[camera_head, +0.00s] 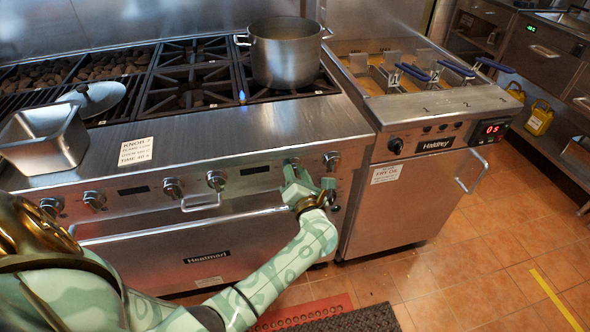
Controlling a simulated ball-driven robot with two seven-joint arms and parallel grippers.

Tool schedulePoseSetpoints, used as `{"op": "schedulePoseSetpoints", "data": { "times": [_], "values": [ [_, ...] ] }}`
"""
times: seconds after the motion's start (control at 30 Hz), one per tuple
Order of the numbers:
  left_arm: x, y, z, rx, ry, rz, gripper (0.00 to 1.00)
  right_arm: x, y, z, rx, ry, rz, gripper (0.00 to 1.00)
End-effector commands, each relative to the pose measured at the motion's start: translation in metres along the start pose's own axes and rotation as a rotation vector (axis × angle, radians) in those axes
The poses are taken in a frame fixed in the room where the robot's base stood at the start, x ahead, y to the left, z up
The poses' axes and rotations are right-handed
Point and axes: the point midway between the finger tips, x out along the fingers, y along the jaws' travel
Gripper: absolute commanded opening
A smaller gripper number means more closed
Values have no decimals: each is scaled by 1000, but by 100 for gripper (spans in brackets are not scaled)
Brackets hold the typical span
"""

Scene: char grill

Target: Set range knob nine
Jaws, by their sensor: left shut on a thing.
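The range (250,125) has a row of round metal knobs along its front panel. My left gripper (297,172) reaches up from the lower left to the panel and is shut on a range knob (291,163), the second from the right end of the row. The gripper mostly hides this knob, and its setting cannot be read. The rightmost knob (332,160) is just right of the gripper, and another knob (216,180) is to the left. A label (136,151) on the range top has "KNOB" as its first word; the rest is too small to read. My right gripper is out of view.
A fryer (405,185) stands right of the range. Open tiled floor lies at the right.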

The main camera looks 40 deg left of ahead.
Motion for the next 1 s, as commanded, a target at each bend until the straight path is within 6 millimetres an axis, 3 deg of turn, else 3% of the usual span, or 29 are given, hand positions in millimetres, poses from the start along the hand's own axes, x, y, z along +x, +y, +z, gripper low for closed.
{"op": "schedulePoseSetpoints", "data": {
  "times": [0.67, 0.7, 0.73, 0.77, 1.0],
  "values": [
    [0, -1, 0, 68, -1, -1, 22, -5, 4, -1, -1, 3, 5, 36],
    [0, -1, 0, 68, -1, -1, 53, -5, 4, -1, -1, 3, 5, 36],
    [0, -1, 0, 67, -1, -1, 61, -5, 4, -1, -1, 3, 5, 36],
    [0, -1, 0, 67, -1, -1, 65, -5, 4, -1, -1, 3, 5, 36],
    [0, -1, 0, 66, -1, -1, 65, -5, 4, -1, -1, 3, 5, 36]
  ]
}}
